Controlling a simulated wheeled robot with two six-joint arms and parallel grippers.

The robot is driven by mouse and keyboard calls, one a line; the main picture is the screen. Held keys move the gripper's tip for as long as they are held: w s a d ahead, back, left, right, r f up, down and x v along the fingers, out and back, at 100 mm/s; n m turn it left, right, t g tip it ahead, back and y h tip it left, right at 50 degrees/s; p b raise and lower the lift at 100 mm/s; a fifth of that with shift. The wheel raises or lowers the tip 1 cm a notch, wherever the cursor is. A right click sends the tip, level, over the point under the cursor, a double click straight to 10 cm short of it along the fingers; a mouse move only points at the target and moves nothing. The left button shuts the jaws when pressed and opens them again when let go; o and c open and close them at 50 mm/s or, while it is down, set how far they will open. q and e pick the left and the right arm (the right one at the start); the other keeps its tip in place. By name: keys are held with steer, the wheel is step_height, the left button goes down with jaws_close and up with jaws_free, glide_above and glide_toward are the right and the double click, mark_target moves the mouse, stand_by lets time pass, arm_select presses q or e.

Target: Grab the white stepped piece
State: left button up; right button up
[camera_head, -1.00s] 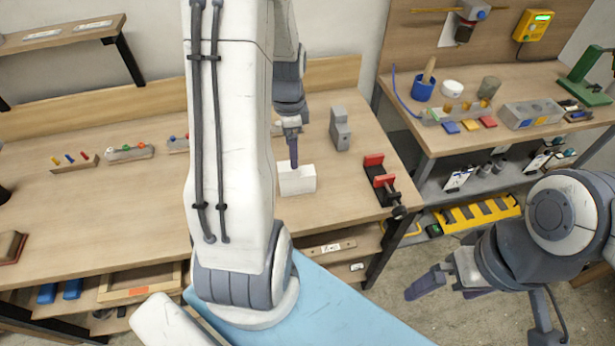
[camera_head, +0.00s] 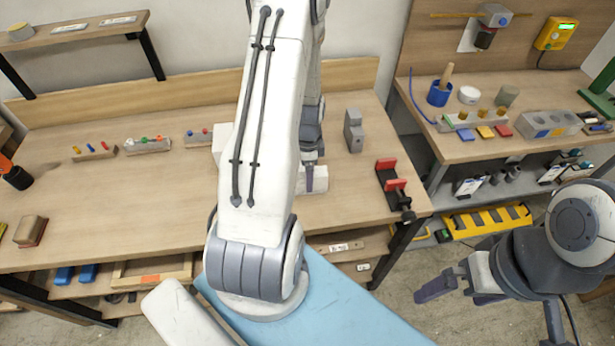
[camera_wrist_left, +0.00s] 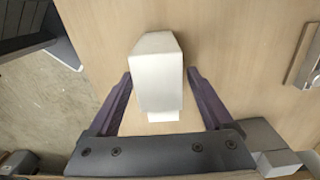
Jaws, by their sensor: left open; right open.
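The white stepped piece (camera_head: 320,180) lies on the workbench, partly hidden behind my left arm in the head view. In the left wrist view the white stepped piece (camera_wrist_left: 158,75) has a wide body and a narrower step at its lower end. My left gripper (camera_head: 310,180) is down at the piece; one dark finger shows in front of it. In the wrist view my left gripper (camera_wrist_left: 158,78) is open, with one finger on each side of the piece and gaps between. My right gripper (camera_head: 447,285) is open and empty, out over the floor at right.
A grey stepped block (camera_head: 353,132) stands behind the piece, and a red-jawed clamp (camera_head: 392,185) sits to its right. Another white block (camera_head: 221,143) shows left of my arm. Small peg racks (camera_head: 148,145) stand further left. The bench's front left is mostly clear.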

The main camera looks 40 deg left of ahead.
arm_select(q)
jaws_close()
steer(key=shift+r, duration=0.1)
